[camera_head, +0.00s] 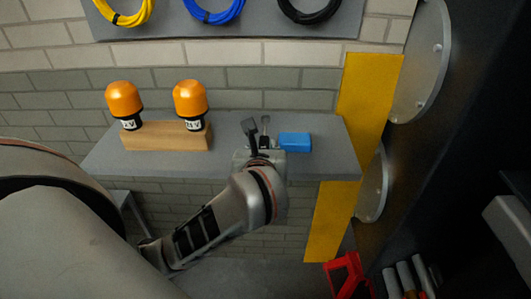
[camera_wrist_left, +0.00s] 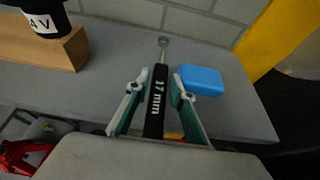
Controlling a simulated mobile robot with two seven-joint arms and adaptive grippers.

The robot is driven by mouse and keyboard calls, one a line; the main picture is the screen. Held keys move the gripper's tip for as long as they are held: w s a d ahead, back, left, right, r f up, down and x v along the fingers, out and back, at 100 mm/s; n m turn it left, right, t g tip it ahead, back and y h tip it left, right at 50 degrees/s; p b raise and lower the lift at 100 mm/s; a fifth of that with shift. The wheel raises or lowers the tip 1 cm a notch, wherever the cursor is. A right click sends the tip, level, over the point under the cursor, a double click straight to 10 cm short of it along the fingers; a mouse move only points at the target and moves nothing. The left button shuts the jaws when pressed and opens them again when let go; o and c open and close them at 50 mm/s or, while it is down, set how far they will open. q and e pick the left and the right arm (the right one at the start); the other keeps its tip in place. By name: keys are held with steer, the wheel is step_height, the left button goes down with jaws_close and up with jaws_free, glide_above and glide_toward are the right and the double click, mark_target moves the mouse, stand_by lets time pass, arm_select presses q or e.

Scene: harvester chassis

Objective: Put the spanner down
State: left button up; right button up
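The spanner has a black handle marked 17 mm and a bright metal end. In the left wrist view the spanner (camera_wrist_left: 157,100) runs lengthwise between the fingers of my left gripper (camera_wrist_left: 160,78), with its metal end pointing away. The fingertips sit close on both sides of the handle; whether they press on it is unclear. In the head view my left gripper (camera_head: 262,146) is over the grey worktop (camera_head: 325,150), and the spanner's end (camera_head: 266,120) shows beyond it. I cannot tell whether the spanner touches the worktop. My right gripper is not clearly seen.
A blue box (camera_head: 295,142) lies close to the right of the spanner. A wooden block (camera_head: 165,138) with two orange-topped items (camera_head: 124,100) stands at the left. A brick wall (camera_head: 250,78) is behind, and a yellow post (camera_head: 368,85) stands at the right edge.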

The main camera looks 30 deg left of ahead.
mark_target(264, 140)
arm_select(q)
steer(key=b+x, duration=0.1)
steer(key=x, duration=0.4)
steer(key=shift+w+r, duration=0.1)
steer(key=shift+w, duration=0.05)
arm_select(e)
steer(key=shift+f, duration=0.6)
arm_select(q)
jaws_close()
steer(key=shift+r, duration=0.1)
arm_select(e)
steer(key=shift+r, duration=0.1)
